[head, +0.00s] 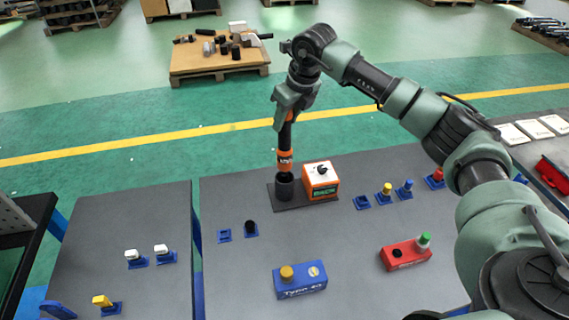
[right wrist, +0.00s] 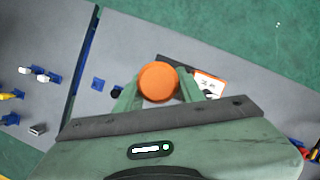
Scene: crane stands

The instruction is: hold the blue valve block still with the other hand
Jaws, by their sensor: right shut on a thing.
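The blue valve block (head: 300,282) sits on the grey table near the front, with a yellow-brown round knob and a pale round spot on top. No gripper touches it. My right gripper (head: 286,120) is well behind and above it, shut on a black-and-orange tool (head: 285,157). The tool hangs upright, its lower end at a black cup (head: 285,187); I cannot tell how deep it sits. In the right wrist view the tool's round orange end (right wrist: 158,82) shows between the fingers. The valve block is not seen there. My left gripper is not in view.
An orange box (head: 321,181) with a white top stands beside the cup. A red block (head: 405,254) with a green knob stands to the right. Several small blue holders with coloured pieces line the table's back right. Table around the blue block is clear.

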